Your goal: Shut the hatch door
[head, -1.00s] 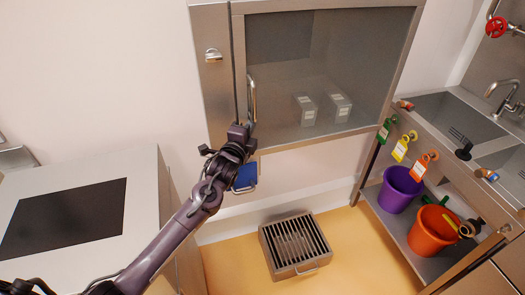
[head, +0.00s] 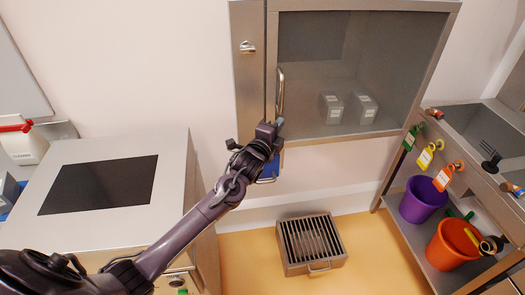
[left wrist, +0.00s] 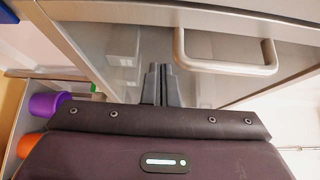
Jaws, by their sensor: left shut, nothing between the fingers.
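The hatch door (head: 340,75) is a steel-framed clear panel on a wall cabinet, with a bar handle (head: 281,90) near its left side. It looks close to flush with the frame, but I cannot tell whether it is fully shut. My left gripper (head: 278,122) is shut and empty at the door's lower left corner, just below the handle. In the left wrist view, the shut fingers (left wrist: 161,70) point at the door's lower part beside the handle (left wrist: 228,62), not around it. Contact with the door is unclear. My right gripper is out of view.
A steel latch piece (head: 247,46) sits on the left post. Two pale boxes (head: 331,107) stand behind the panel. A floor grate (head: 311,243) lies below. A sink bench with a purple bucket (head: 421,200) and an orange bucket (head: 449,247) stands right; a steel cabinet (head: 175,200) stands left.

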